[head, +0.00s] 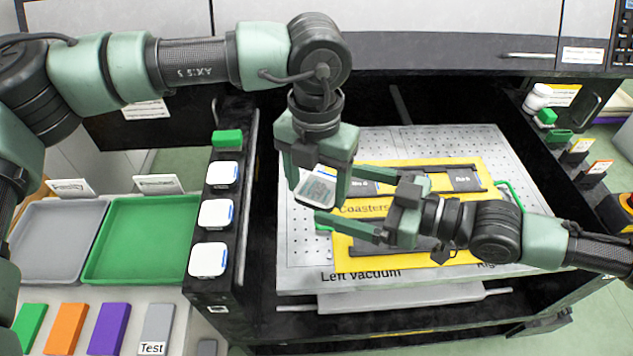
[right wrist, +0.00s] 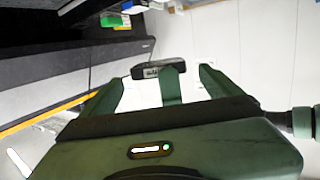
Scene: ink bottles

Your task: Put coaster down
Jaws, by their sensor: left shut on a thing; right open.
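My left gripper (head: 316,194) points down over the left part of the perforated board (head: 300,262). It is shut on a white, square-edged coaster (head: 319,187) with a grey printed face, which looks tilted. Whether the coaster touches the board or the yellow plate (head: 475,245) marked "Coasters" I cannot tell. My right gripper (head: 338,199) comes in from the right with its fingers spread, close to the coaster, and seems empty. In the right wrist view its open fingers (right wrist: 160,85) show, with a green bar and a dark labelled block (right wrist: 152,70) between or beyond them.
Several white square pieces (head: 215,213) and a green block (head: 228,139) sit on a black rack at the left. A grey tray (head: 50,245) and green tray (head: 140,240) lie beyond it. Dark holders (head: 463,178) occupy the yellow plate. The board's front left is clear.

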